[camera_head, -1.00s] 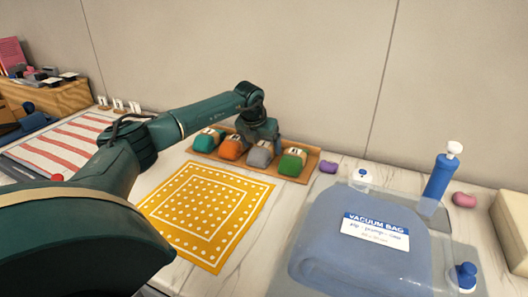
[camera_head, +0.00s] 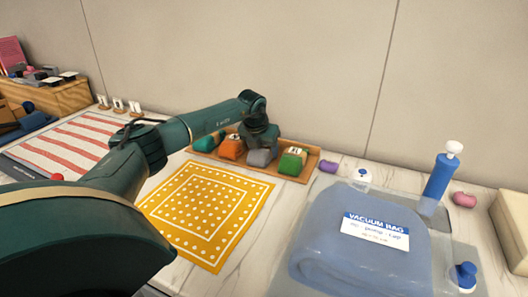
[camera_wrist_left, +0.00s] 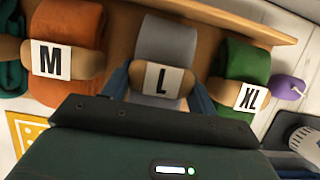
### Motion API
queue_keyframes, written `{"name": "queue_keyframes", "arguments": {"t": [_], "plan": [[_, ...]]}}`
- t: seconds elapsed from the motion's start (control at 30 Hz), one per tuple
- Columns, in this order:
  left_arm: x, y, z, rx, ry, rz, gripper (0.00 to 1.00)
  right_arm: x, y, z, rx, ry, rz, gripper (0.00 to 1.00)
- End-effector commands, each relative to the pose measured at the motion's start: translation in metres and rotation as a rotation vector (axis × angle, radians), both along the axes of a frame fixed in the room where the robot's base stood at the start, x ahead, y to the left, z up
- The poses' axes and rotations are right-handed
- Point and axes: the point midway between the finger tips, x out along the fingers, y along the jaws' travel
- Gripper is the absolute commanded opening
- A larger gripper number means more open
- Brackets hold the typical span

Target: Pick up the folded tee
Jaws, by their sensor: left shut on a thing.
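Several rolled or folded tees with tan bands lie in a shallow wooden tray (camera_head: 310,170). The grey tee (camera_head: 262,157) bears an "L" card, which shows in the left wrist view (camera_wrist_left: 163,79). My left gripper (camera_wrist_left: 160,84) is shut on the grey tee, with a finger on each side of its tan band. In the head view my left gripper (camera_head: 262,146) is down over this tee and hides its card. The orange tee (camera_head: 231,148) marked "M" is to its left, and the green tee (camera_head: 291,162) marked "XL" to its right.
A teal tee (camera_head: 208,142) is at the tray's left end. A yellow dotted cloth (camera_head: 205,210) lies in front. A blue vacuum bag (camera_head: 350,262) and pump (camera_head: 440,178) are at the right. A purple item (camera_head: 328,166) sits beside the tray. The wall is close behind.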

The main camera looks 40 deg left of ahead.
Motion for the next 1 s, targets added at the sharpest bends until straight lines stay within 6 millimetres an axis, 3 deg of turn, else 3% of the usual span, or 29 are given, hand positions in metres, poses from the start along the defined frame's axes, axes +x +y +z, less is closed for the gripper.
{"name": "queue_keyframes", "arguments": {"t": [0.1, 0.43, 0.8, 1.0], "plan": [[0.0, 0.0, 0.0, 0.0, 0.0, 0.0, 0.32, 0.0, 0.0, 0.0, 0.0, 0.0, 0.0, 0.36], [0.001, 0.0, 0.01, 0.0, -0.004, 0.001, 0.32, 0.0, 0.0, 0.0, 0.001, -0.001, 0.001, 0.36], [0.001, 0.0, 0.08, 0.0, -0.005, 0.001, 0.32, 0.0, 0.0, 0.0, 0.001, -0.001, 0.001, 0.36], [0.0, 0.0, 0.099, 0.0, -0.002, -0.001, 0.32, 0.0, 0.0, 0.001, 0.0, -0.002, 0.0, 0.36]]}}
